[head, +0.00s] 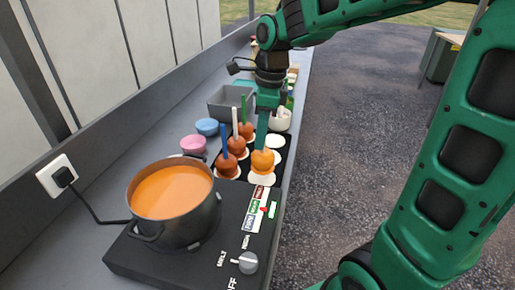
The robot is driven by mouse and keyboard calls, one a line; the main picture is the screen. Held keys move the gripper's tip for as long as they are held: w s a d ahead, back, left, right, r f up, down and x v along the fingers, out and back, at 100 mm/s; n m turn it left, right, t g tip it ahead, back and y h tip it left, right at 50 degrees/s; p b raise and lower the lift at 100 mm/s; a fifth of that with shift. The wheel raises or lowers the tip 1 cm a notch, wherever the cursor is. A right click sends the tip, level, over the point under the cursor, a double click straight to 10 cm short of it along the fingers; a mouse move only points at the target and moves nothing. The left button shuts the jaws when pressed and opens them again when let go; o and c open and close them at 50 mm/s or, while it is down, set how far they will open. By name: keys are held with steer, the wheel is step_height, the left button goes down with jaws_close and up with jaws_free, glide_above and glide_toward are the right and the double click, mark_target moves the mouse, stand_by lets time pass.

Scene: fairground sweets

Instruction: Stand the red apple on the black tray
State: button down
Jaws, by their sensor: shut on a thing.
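My gripper (263,140) points straight down over the black tray (285,158). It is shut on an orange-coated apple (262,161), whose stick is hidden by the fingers. This apple is at a white disc (262,179) at the tray's near right; I cannot tell whether it touches it. No apple looks plainly red; all show an orange-brown coating. Three other coated apples stand in a row to the left: one with a blue stick (226,165), one with a white stick (237,147), one with a green stick (245,131).
A dark pot of orange caramel (172,192) stands on a black hotplate (240,225) in front. A pink bowl (193,144), a blue bowl (207,126) and a grey bin (228,100) are left and behind. A white disc (276,140) further back is bare.

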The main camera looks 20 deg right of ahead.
mark_target(266, 151)
steer(key=shift+w+d+f, duration=0.1)
steer(key=shift+w+f, duration=0.05)
steer(key=shift+f, duration=1.9)
steer(key=shift+f, duration=0.1)
steer(key=c, duration=1.8)
jaws_free()
steer(key=r, duration=0.4)
steer(key=d+r, duration=0.1)
steer(key=r, duration=0.7)
steer(key=shift+s+d+r, duration=0.1)
steer(key=shift+s+d, duration=0.05)
steer(key=shift+s, duration=0.15)
steer(key=s+d+f+n, duration=0.4)
steer(key=s+d+n, duration=0.1)
steer(key=s, duration=0.2)
steer(key=s+d+f+n, duration=0.4)
steer(key=s+d+n, duration=0.1)
steer(key=s, duration=0.3)
steer(key=s+d+f+n+h, duration=0.1)
steer(key=s+d+f+n, duration=0.3)
steer(key=s+d+n, duration=0.2)
steer(key=shift+s+f+n+g, duration=0.15)
steer(key=shift+s, duration=0.35)
steer(key=shift+s+f+n+g, duration=0.15)
steer(key=shift+s, duration=0.35)
